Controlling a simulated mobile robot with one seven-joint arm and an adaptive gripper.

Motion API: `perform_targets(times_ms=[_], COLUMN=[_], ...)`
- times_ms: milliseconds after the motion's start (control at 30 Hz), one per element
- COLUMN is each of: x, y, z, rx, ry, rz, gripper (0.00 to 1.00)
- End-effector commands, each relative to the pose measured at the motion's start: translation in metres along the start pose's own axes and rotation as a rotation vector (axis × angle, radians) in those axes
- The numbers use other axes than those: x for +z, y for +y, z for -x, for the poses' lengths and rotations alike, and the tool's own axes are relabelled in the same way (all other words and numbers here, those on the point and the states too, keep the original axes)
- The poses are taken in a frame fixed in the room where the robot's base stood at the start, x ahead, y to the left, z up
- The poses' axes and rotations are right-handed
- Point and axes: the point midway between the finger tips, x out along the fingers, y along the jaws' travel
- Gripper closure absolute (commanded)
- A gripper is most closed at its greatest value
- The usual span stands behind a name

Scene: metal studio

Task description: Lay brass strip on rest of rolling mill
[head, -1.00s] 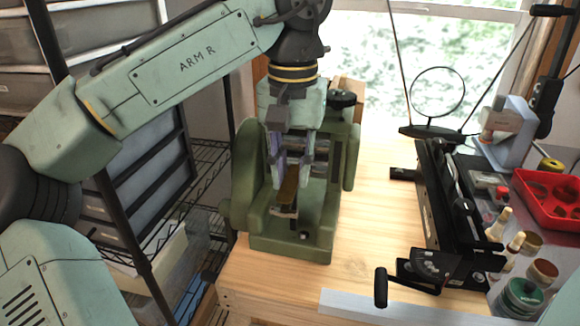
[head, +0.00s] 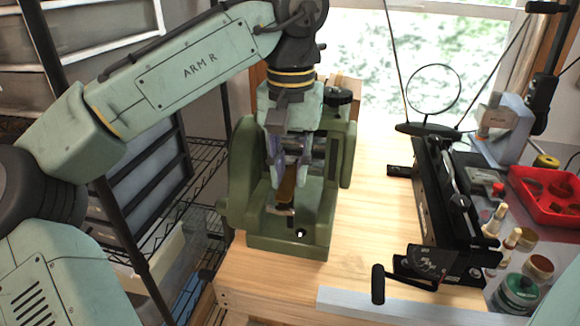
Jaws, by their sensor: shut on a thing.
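The green rolling mill (head: 243,180) stands upright on the wooden bench, left of centre in the head view. My gripper (head: 287,164) points down in front of its rollers, between the green side frames. It is shut on the brass strip (head: 287,184), a narrow yellow-brown piece that shows just below the fingers. The strip looks tilted, with its near end over the small rest (head: 281,211) at the front of the mill. I cannot tell whether strip and rest touch. My fingers and the mill hide the strip's far end.
Bare bench top (head: 352,225) lies right of the mill. A black machine with a crank (head: 440,215) stands beyond it. A red tray (head: 548,192) and several small jars are at the far right. A wire rack (head: 185,205) is at the left.

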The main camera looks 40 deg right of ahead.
Motion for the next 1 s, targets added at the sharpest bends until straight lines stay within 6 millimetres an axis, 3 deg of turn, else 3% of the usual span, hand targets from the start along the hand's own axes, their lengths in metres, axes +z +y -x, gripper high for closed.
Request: perform_targets(times_ms=[667,700,1000], x=[0.0002,0.0002,0.0001], y=[0.0001,0.0001,0.0001], z=[-0.0081,-0.0078,-0.0077], rx=[0.0,0.0,0.0], ry=[0.0,0.0,0.0], rz=[-0.001,0.0,0.0], gripper=[1.0,0.78,0.58])
